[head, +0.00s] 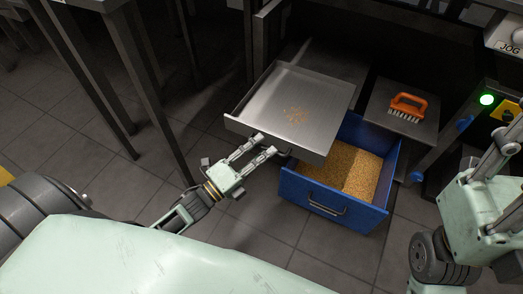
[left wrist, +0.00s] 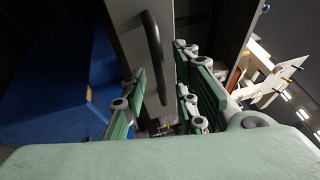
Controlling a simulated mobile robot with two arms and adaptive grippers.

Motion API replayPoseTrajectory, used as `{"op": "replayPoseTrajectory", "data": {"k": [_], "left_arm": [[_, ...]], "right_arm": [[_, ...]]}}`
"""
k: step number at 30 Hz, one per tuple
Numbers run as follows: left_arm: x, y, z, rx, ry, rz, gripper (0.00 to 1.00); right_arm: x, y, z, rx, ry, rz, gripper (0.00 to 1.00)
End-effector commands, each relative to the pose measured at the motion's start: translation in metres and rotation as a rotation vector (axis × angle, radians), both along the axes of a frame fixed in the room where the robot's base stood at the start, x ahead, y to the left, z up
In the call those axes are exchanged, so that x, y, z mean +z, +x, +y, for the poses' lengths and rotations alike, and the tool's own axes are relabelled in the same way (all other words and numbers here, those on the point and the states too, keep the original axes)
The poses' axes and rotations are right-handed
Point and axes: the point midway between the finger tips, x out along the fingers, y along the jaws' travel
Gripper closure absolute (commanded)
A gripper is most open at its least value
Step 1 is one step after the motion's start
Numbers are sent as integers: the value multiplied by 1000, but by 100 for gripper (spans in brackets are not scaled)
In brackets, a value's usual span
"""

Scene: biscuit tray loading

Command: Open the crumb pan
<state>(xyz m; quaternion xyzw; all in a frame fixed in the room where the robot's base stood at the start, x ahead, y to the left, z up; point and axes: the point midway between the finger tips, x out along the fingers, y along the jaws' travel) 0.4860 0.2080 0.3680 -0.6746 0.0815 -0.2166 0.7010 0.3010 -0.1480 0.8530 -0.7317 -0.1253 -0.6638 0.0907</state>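The crumb pan (head: 318,92) is a shallow steel drawer that stands pulled out from the dark machine, with a scatter of crumbs on its floor. Its dark bar handle (left wrist: 153,55) shows upright in the left wrist view. My left gripper (head: 264,145) is at the pan's front face, with its two fingers apart. In the left wrist view the green finger pads (left wrist: 165,95) stand on either side of the handle area, with visible gaps. Whether they touch the handle cannot be told. My right gripper (head: 503,145) is partly in view at the right edge, its fingertips unclear.
A blue drawer (head: 335,213) filled with golden crumbs stands open below and right of the pan. An orange brush (head: 407,107) lies on a steel shelf (head: 423,124) to the right. Metal legs (head: 137,85) stand at left. The tiled floor in front is partly clear.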

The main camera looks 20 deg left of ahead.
Motion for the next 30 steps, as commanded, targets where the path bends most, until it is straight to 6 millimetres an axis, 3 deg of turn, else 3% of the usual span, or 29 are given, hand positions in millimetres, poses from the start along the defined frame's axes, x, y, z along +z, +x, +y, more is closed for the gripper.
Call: {"op": "replayPoseTrajectory", "data": {"k": [7,11,24,30], "left_arm": [[0,-1,0,0,-2,0,72],[-3,-11,5,1,-1,3,72],[-18,-88,41,0,-1,3,72],[-21,-105,49,0,-1,0,72]], "right_arm": [[1,-1,0,-1,0,-5,60],[1,-1,0,-1,0,-4,60],[1,0,0,0,1,-2,60],[1,0,0,0,1,-2,60]]}}
